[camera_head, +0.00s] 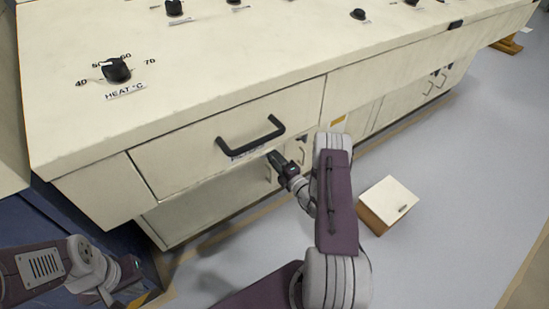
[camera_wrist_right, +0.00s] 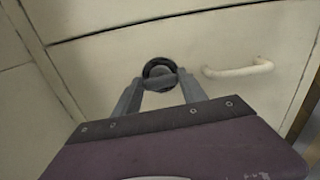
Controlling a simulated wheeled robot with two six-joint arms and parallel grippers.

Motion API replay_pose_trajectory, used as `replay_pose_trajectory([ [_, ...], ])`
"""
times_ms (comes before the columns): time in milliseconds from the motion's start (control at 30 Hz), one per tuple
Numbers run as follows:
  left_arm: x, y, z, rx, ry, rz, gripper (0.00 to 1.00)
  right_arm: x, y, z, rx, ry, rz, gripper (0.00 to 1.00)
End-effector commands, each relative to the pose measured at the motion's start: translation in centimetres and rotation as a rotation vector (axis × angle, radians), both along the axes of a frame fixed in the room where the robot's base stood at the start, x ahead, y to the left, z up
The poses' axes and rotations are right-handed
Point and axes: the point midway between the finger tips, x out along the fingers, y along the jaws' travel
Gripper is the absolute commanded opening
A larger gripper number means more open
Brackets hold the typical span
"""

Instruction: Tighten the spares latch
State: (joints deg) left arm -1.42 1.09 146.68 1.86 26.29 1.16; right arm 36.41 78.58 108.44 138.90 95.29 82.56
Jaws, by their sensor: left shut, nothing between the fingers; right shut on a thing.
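The latch, a round black knob (camera_wrist_right: 159,68), sits on a cream cabinet front in the right wrist view. My right gripper (camera_wrist_right: 158,82) is shut on it, with one grey finger on each side. In the head view my right gripper (camera_head: 273,158) reaches the cabinet front just below the black drawer handle (camera_head: 250,137); the knob is hidden there. No readable label shows beside the knob. My left gripper (camera_head: 132,276) is shut and empty, low at the left, away from the latch.
A pale bar handle (camera_wrist_right: 238,69) is right of the knob. The cream console top (camera_head: 230,55) carries a black heat dial (camera_head: 116,70) and other knobs. A small box with a cream top (camera_head: 390,200) stands on the grey floor, right of my right arm. Floor beyond it is clear.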

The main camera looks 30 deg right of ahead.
Motion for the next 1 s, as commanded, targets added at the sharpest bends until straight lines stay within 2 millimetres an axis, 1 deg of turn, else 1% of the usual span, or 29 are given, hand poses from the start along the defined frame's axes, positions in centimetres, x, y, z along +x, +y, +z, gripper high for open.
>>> replay_pose_trajectory([
  [367,0.0,0.0,0.0,0.000,0.000,0.000,0.00,0.0,0.0,0.0,0.003,0.001,0.001,0.09],
  [400,0.0,0.0,0.0,0.000,0.000,0.000,0.00,0.0,0.0,0.0,0.003,0.001,0.001,0.57],
  [433,0.0,0.0,0.0,0.000,0.000,0.000,0.00,0.0,0.0,0.0,0.003,0.000,0.001,0.66],
  [467,0.0,0.0,0.0,0.000,0.000,0.000,0.00,0.0,0.0,0.0,0.003,0.000,0.001,0.71],
  [767,0.0,0.0,0.2,0.000,0.000,0.000,0.00,-0.1,0.0,0.0,0.003,0.001,0.000,0.71],
  [867,0.0,0.0,1.1,0.000,0.000,0.000,0.00,-1.3,-0.2,0.3,0.006,0.004,-0.003,0.71],
  [1000,0.0,0.0,3.0,0.000,0.000,0.000,0.00,-4.5,-0.5,0.5,0.008,0.005,-0.006,0.71],
])
